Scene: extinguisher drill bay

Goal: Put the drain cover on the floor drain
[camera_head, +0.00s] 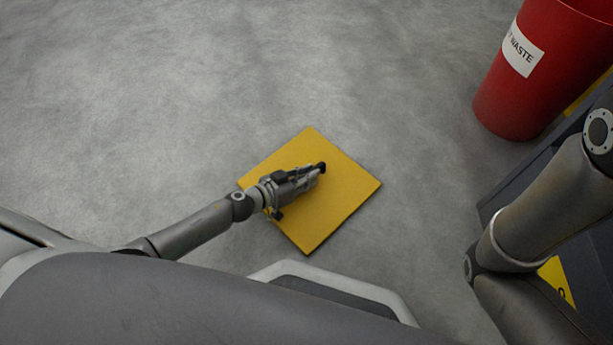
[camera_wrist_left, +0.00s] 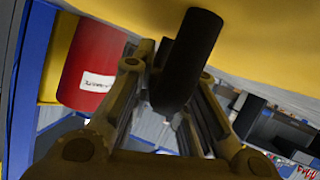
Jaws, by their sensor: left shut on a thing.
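The drain cover (camera_head: 345,200) is a flat yellow square, turned diagonally, in the middle of the head view. My left gripper (camera_head: 317,170) is over it and shut on its dark handle. In the left wrist view the cover (camera_wrist_left: 270,35) fills the top, and its black handle (camera_wrist_left: 188,60) sits between the fingers of the left gripper (camera_wrist_left: 172,80). I cannot tell from the head view how high the cover is above the floor. The floor drain does not show in either view. My right arm is at the right; its gripper is out of view.
A red waste bin (camera_head: 520,85) with a white label stands at the upper right; it also shows in the left wrist view (camera_wrist_left: 85,75). A dark unit (camera_head: 515,190) with yellow parts is at the right edge. The grey floor (camera_head: 180,90) left and beyond the cover is clear.

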